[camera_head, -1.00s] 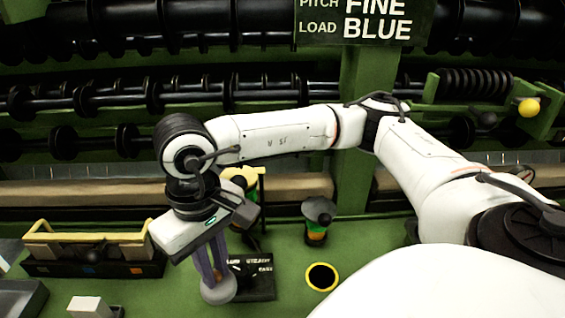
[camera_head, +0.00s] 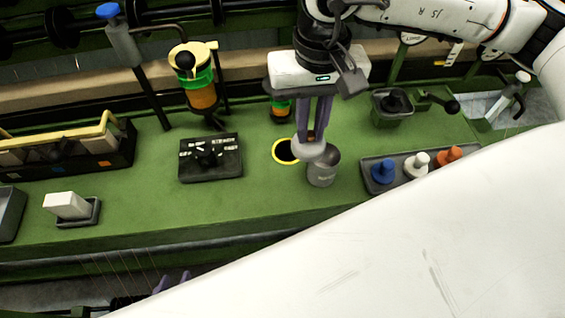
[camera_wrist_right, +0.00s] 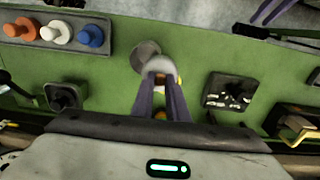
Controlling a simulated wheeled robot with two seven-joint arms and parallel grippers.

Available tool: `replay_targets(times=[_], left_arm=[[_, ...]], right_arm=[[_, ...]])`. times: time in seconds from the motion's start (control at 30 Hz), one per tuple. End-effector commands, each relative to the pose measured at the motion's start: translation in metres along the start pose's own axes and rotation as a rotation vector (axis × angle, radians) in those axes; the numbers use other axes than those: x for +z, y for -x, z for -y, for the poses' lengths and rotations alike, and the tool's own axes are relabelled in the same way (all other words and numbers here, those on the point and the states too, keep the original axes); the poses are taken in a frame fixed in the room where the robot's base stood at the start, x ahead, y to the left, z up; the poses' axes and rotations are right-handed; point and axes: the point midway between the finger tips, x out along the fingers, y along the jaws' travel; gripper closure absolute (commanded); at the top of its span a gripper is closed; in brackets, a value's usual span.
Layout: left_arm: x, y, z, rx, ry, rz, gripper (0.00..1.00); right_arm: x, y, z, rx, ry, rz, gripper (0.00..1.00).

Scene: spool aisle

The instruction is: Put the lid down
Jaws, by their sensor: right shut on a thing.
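My right gripper (camera_head: 314,134) points down from its arm and is shut on the pale grey lid (camera_head: 307,149). The lid is over or against the left rim of the grey cup (camera_head: 322,172), beside the yellow-ringed hole (camera_head: 279,158). I cannot tell whether lid and cup touch. In the right wrist view, the right gripper (camera_wrist_right: 161,82) has the lid (camera_wrist_right: 165,66) between its purple fingertips, with the cup (camera_wrist_right: 143,52) just beyond. My left gripper (camera_head: 172,283) shows only as purple fingertips below the bench edge; its opening is unclear.
A tray (camera_head: 370,160) of blue, white and orange pegs stands right of the cup. A black dial box (camera_head: 210,158) stands left. A lantern-like canister (camera_head: 200,95), a small holder with a white block (camera_head: 68,206) and a black bin (camera_head: 392,106) stand around. Green bench is clear in front.

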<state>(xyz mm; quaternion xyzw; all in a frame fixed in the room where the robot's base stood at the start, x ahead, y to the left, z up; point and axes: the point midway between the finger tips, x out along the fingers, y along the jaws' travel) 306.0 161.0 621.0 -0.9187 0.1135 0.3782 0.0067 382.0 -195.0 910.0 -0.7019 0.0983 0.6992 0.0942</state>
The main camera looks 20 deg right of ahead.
Motion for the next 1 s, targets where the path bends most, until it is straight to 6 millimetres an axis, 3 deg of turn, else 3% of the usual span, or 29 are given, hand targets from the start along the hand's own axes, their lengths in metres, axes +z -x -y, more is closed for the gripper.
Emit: replay_targets(times=[0.3,1.0], left_arm=[[0.009,0.004,-0.001,0.0,0.004,0.02,0.69],[0.009,0.005,0.001,-0.004,0.006,0.022,0.69]], right_arm=[[0.006,-0.001,0.02,0.005,-0.78,-0.009,1.0],[0.023,0.0,0.069,-0.003,-2.575,0.007,1.0]])
